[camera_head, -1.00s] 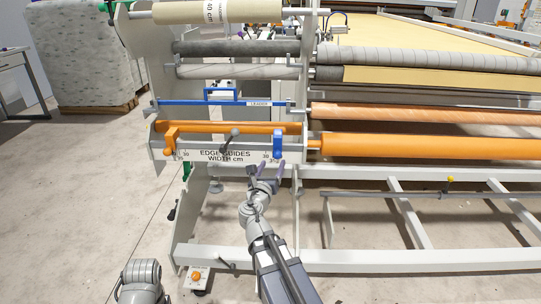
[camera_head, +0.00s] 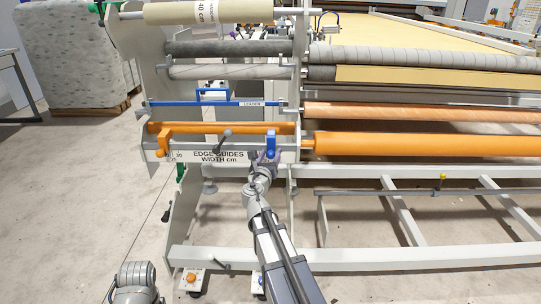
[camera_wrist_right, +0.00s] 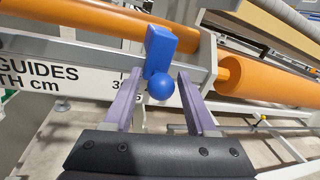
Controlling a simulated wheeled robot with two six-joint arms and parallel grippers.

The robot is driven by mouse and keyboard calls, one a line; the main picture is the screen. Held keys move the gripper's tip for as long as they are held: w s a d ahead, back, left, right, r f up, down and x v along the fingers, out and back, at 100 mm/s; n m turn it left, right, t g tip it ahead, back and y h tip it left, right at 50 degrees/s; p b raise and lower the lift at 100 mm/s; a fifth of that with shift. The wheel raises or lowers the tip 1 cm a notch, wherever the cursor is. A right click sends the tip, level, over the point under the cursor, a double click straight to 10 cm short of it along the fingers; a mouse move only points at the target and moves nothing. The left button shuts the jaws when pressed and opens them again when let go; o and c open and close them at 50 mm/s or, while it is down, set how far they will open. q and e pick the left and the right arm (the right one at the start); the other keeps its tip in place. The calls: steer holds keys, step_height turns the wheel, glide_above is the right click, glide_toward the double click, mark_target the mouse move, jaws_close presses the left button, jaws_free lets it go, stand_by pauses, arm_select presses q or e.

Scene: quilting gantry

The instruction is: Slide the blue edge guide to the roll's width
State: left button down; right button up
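The blue edge guide (camera_head: 271,143) sits at the right end of the rail marked "EDGE GUIDES WIDTH cm" (camera_head: 220,156). In the right wrist view, the blue guide (camera_wrist_right: 159,50) is an upright block with a round blue knob at its lower end. My right gripper (camera_head: 265,158) is at the guide. In the right wrist view, its two purple fingers (camera_wrist_right: 159,84) are open on either side of the knob, with gaps visible. The roll (camera_head: 235,13), cream with a "40 cm" label, rests at the top of the frame. My left gripper is not in view.
An orange guide (camera_head: 164,142) stands at the rail's left end. The blue leader bar (camera_head: 180,103) is above. Open floor lies at the lower left.

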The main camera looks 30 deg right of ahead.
jaws_close()
steer(key=shift+s+d, duration=0.1)
stand_by(1.0)
